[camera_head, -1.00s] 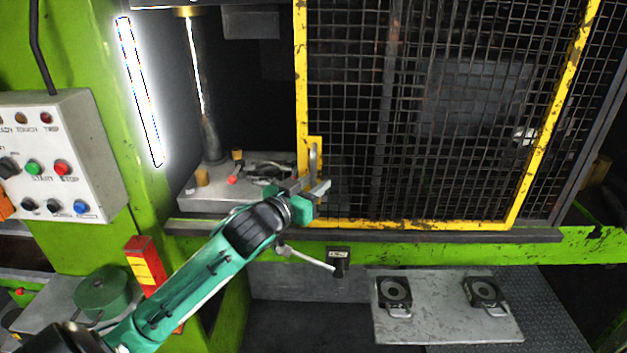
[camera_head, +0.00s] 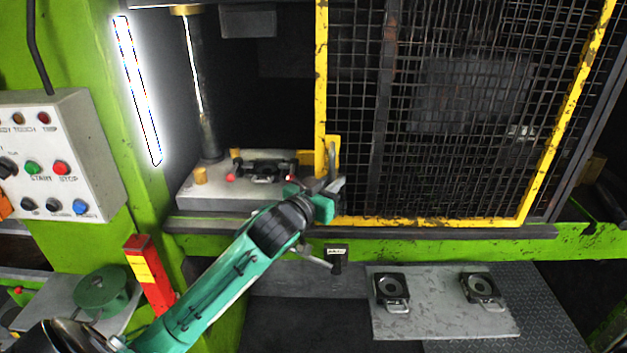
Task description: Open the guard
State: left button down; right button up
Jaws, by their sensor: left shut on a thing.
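The guard (camera_head: 429,222) is a yellow-framed black mesh panel across the middle and right of the press front. An upright handle (camera_head: 332,158) sits on a yellow bracket low on its left edge. My left gripper (camera_head: 331,187) is shut on the handle at its lower end; the fingertips are partly hidden by the gripper body. To the left of the guard the press opening is uncovered and shows the die bed (camera_head: 215,193). My right gripper is not in view.
A control box (camera_head: 62,150) with several buttons hangs on the green column at left. A lever (camera_head: 318,261) juts out below the green rail under my left arm. A plate (camera_head: 440,322) with two black blocks lies lower right. A red and yellow box (camera_head: 150,275) stands lower left.

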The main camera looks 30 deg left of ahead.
pick_arm(q)
jog(key=w+d, duration=0.1)
jog(key=d, duration=0.1)
jog(key=w+d, duration=0.2)
jog(key=d, duration=0.1)
jog(key=w+d, duration=0.2)
jog(key=d, duration=0.1)
jog(key=shift+d+p, duration=0.2)
jog(key=shift+p, duration=0.1)
jog(key=c, duration=1.6)
grip_release()
jog(key=shift+a, duration=0.1)
jog(key=shift+o, duration=0.2)
jog(key=shift+s, duration=0.1)
jog(key=s+b, duration=0.5)
jog(key=s, duration=0.8)
jog(key=shift+s+a, duration=0.3)
